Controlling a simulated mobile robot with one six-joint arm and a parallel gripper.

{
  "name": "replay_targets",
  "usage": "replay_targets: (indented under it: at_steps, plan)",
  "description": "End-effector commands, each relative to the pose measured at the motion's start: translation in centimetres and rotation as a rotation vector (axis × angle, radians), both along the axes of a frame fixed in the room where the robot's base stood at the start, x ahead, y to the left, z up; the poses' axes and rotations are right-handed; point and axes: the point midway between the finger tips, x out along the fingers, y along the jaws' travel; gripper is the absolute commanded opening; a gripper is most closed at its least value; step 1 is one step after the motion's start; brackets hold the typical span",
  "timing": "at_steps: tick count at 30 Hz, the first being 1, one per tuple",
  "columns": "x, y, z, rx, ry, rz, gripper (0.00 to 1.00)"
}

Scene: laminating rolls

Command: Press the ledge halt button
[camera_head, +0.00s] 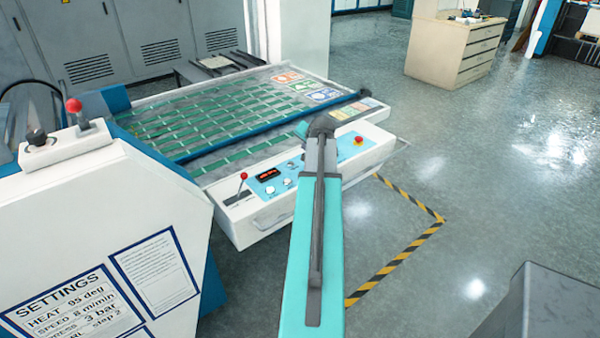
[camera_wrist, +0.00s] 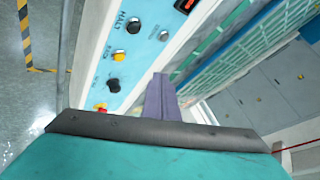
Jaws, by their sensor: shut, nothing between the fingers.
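The ledge is a white front panel (camera_head: 375,155) with a light blue control face. In the wrist view a round black button (camera_wrist: 133,27) sits beside the word HALT on that face. A yellow button (camera_wrist: 118,57), a black knob (camera_wrist: 113,85) and a red button on yellow (camera_wrist: 100,108) follow in a row. The red button (camera_head: 359,140) also shows in the head view; my arm hides the panel's middle there. My gripper (camera_wrist: 158,76) is shut and empty, in front of the panel edge beside the row. Whether it touches anything cannot be told.
A red-tipped lever (camera_head: 242,182) and a lit display (camera_head: 268,175) are on the panel's left part. The machine bed (camera_head: 205,115) lies behind it. A white settings cabinet (camera_head: 110,215) stands at left. Striped tape (camera_head: 405,250) marks open floor at right.

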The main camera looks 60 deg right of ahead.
Motion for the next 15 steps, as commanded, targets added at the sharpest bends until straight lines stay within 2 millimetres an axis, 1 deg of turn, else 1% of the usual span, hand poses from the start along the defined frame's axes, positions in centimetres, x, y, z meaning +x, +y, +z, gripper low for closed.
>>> replay_targets:
  at_steps: [8, 15]
  plan:
    - [0.5, 0.4, -0.4, 0.0, 0.001, 0.007, 0.0]
    - [0.6, 0.6, -1.9, 0.001, 0.001, 0.01, 0.0]
